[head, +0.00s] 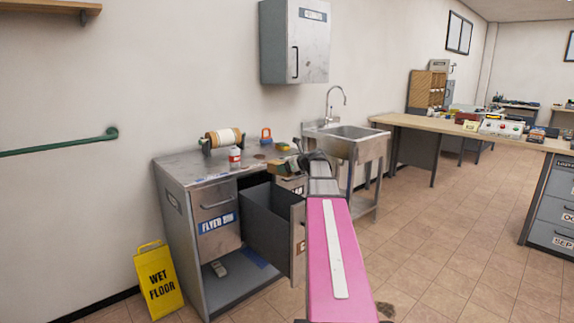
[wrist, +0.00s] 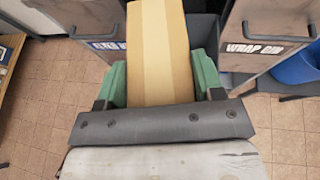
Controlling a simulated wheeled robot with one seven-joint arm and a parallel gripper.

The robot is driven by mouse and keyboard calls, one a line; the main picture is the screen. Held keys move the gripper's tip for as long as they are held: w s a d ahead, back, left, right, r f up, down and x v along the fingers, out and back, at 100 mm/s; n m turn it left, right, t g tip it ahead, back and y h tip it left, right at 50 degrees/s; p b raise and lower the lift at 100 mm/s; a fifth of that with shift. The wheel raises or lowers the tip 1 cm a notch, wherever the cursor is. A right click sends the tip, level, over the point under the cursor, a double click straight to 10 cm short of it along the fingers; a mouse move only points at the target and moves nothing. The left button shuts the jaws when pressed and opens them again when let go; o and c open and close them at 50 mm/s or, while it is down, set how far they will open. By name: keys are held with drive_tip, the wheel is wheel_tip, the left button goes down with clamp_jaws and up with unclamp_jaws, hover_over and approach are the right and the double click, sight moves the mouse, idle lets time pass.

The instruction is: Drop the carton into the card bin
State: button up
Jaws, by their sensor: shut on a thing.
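The carton (wrist: 158,45) is a tan block with a paler stripe along it. My gripper (wrist: 157,78) is shut on it, with a green finger against each side. In the head view, my gripper (head: 303,161) is above the right part of the metal cabinet, near the open bin. The card bin (head: 272,222) is a tall grey drawer pulled out of the cabinet; my arm hides most of its front label. In the wrist view, the dark open bin (wrist: 203,32) shows beyond and beside the carton, which hides part of its opening. Their exact height difference cannot be told.
A shut flyer bin (head: 214,215) is left of the open one, and a wrap bin (wrist: 270,35) is to its right. A yellow wet floor sign (head: 159,281) stands left of the cabinet. A sink (head: 347,140) stands right. A tape roll (head: 223,138) sits on the cabinet top.

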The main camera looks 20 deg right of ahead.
sight(287, 177)
drive_tip(key=shift+w+d+r, duration=0.1)
drive_tip(key=shift+w+d, duration=0.25)
drive_tip(key=shift+d, duration=0.05)
drive_tip(key=shift+f, duration=2.95)
drive_tip(key=o, duration=1)
drive_tip(key=v, duration=1.1)
drive_tip(key=shift+a, duration=0.1)
